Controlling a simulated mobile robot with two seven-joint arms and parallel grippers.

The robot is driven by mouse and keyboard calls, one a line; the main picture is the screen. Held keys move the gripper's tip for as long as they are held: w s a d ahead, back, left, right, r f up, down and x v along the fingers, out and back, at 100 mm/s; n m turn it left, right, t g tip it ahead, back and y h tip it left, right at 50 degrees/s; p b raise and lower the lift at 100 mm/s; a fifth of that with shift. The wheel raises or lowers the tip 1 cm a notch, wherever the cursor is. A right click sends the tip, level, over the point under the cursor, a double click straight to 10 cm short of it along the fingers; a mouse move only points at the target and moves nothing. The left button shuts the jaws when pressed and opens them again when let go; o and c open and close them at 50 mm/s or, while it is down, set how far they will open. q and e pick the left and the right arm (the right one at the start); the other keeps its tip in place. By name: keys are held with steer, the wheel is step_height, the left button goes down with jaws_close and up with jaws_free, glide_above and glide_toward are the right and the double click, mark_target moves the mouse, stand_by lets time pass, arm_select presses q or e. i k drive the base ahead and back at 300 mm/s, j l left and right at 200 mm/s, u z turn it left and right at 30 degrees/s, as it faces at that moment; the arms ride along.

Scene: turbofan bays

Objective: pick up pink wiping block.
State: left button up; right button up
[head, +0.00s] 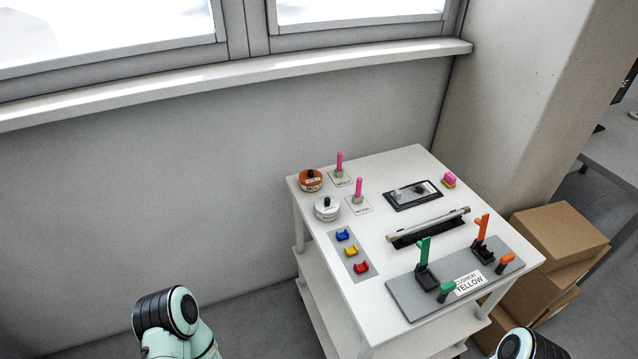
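The pink wiping block (449,179) is a small block with a pink top and a yellowish base. It sits on the white table (400,163) near its right back edge, beside a dark framed tray. Nothing is touching it from above. Neither of my grippers shows in the head view. Only a part of my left arm shows at the bottom left and a part of my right arm at the bottom right, both well apart from the block.
Two upright pink-handled tools (358,188), an orange tin (311,180) and a white tin (326,208) stand at the left. A long bar (428,226) and a grey board (405,298) with green and orange levers lie in front. Cardboard boxes (556,238) stand right of the table.

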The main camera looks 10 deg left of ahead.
mark_target(449, 181)
steer(key=l+u, duration=0.5)
steer(key=l, duration=0.25)
steer(key=l+u, duration=0.5)
steer(key=l, duration=0.25)
